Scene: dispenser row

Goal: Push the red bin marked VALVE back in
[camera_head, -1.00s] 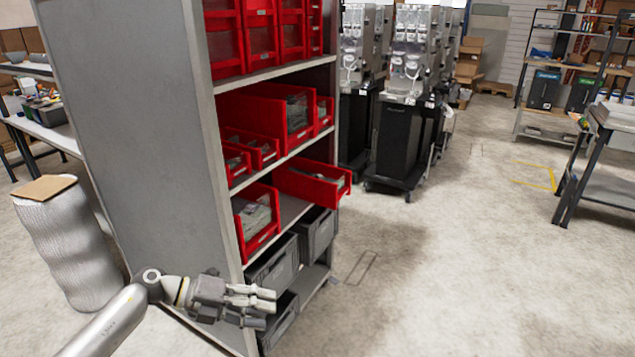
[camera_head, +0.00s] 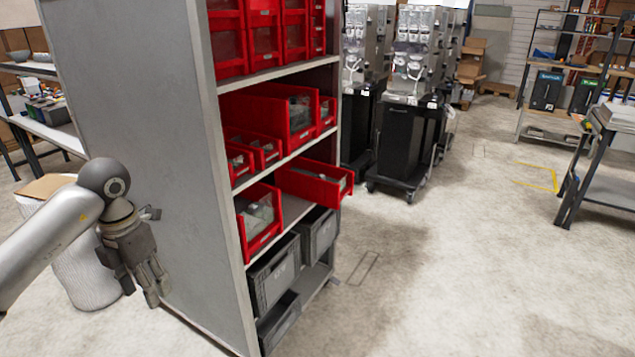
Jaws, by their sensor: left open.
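A red bin (camera_head: 328,189) on the third visible level of the grey shelf unit (camera_head: 150,120) sticks out past the shelf's front edge, towards the right. Its marking is too small to read, so I cannot confirm that it says VALVE. Another red bin (camera_head: 262,228) sits in front of it on the same shelf and holds something pale. My left gripper (camera_head: 156,292) is open and empty, fingers pointing down, beside the shelf unit's grey side panel. The panel stands between it and the bins. My right gripper is not in view.
More red bins (camera_head: 290,115) fill the shelves above, and grey crates (camera_head: 275,275) stand below. Black dispenser carts (camera_head: 405,145) stand behind the shelf unit. A wrapped white roll (camera_head: 85,285) stands behind my left arm. The floor (camera_head: 430,270) to the right of the unit is clear.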

